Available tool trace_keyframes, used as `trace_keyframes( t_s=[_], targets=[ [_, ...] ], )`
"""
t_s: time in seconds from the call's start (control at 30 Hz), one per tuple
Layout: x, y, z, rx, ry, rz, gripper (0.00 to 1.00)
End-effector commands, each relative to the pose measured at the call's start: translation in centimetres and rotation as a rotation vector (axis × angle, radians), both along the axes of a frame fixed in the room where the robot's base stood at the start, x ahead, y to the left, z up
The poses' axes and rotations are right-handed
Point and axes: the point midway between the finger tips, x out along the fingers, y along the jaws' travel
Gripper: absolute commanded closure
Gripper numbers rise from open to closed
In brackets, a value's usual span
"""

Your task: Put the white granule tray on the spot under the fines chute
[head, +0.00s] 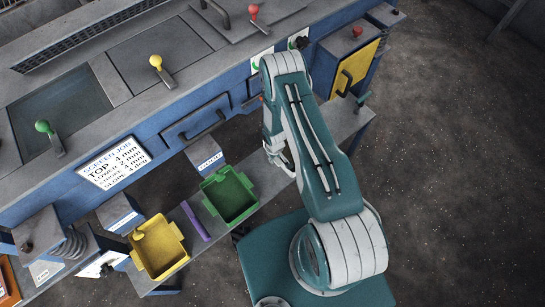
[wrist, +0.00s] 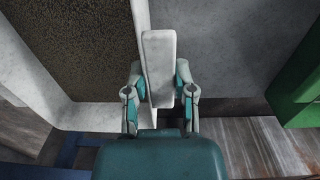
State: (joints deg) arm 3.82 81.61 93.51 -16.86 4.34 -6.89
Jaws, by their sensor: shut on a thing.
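The white granule tray (wrist: 95,117) fills the upper left of the wrist view, with dark brown granules inside. Its upright white handle tab (wrist: 159,55) stands between my two fingers. My gripper (wrist: 160,100) is shut on this tab. In the head view my gripper (head: 279,160) is low beside the blue machine, right of the green tray. The white tray is mostly hidden behind my arm there. I cannot tell whether it touches the surface below. The small chute labels are too small to read, so I cannot pick out the fines chute.
A green tray (head: 252,209) and a yellow tray (head: 182,262) stand on the grey shelf along the machine. A purple bar (head: 196,221) lies between them. The green tray's edge shows at right in the wrist view (wrist: 298,85). Label boxes overhang the shelf.

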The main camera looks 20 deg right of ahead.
Motion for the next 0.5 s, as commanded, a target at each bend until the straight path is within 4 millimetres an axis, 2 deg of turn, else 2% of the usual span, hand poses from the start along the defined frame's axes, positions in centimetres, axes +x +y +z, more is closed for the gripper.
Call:
trace_keyframes(
  t_s=[0.17,0.2,0.27,0.3,0.5],
  targets=[
    [-0.11,-0.07,-0.01,0.002,0.001,0.002,1.00],
    [-0.14,-0.09,-0.07,0.002,0.001,0.002,0.62],
    [-0.13,-0.09,-0.05,0.002,0.001,0.001,0.35],
    [-0.12,-0.07,-0.04,0.002,0.001,0.002,0.32],
    [-0.06,0.04,-0.02,0.000,0.001,0.001,0.32]
  ],
)
